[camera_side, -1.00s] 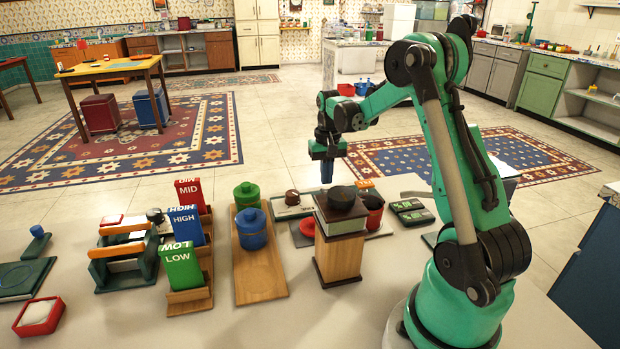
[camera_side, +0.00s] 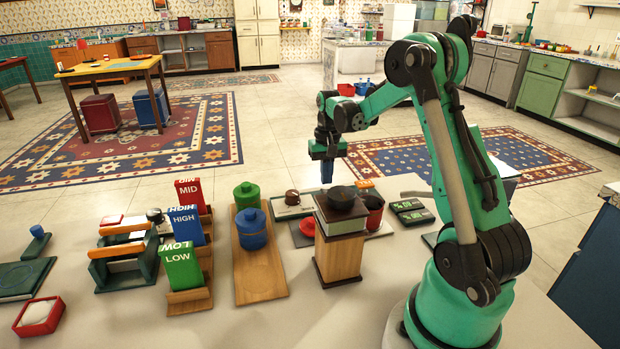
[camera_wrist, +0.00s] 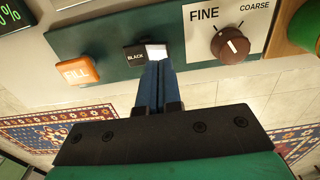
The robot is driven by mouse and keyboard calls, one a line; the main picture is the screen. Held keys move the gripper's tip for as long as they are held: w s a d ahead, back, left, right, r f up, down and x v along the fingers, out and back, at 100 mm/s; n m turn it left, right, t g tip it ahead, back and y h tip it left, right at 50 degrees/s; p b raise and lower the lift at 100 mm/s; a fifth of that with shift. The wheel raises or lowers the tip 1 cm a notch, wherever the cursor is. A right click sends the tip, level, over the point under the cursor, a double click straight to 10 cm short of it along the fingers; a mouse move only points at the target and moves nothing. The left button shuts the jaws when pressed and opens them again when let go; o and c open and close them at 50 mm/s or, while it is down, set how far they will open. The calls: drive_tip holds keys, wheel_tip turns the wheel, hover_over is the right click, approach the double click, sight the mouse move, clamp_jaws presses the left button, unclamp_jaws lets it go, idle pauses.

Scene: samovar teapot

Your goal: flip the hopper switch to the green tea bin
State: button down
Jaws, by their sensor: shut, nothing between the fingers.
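In the wrist view, a small two-part switch sits on a dark green panel (camera_wrist: 103,60). Its left half is black and reads BLACK (camera_wrist: 135,54); its right half is a bright, pale face (camera_wrist: 156,50) with no readable label. My gripper (camera_wrist: 156,66) is shut and empty, with its blue fingertips at the lower edge of the pale half. I cannot tell whether they touch it. In the side view my gripper (camera_side: 327,184) points down behind the dark-topped wooden stand (camera_side: 339,255), which partly hides the work area. No bin labelled green tea can be made out.
An orange FILL button (camera_wrist: 76,71) lies left of the switch, and a brown FINE/COARSE knob (camera_wrist: 230,44) lies right. Green (camera_side: 247,194) and blue (camera_side: 252,229) canisters stand on a wooden board. LOW, HIGH and MID packets (camera_side: 181,266) stand left of them.

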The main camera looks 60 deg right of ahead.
sight(326, 191)
drive_tip(key=shift+f, duration=1.35)
idle(0.6)
drive_tip(key=shift+r, duration=3.55)
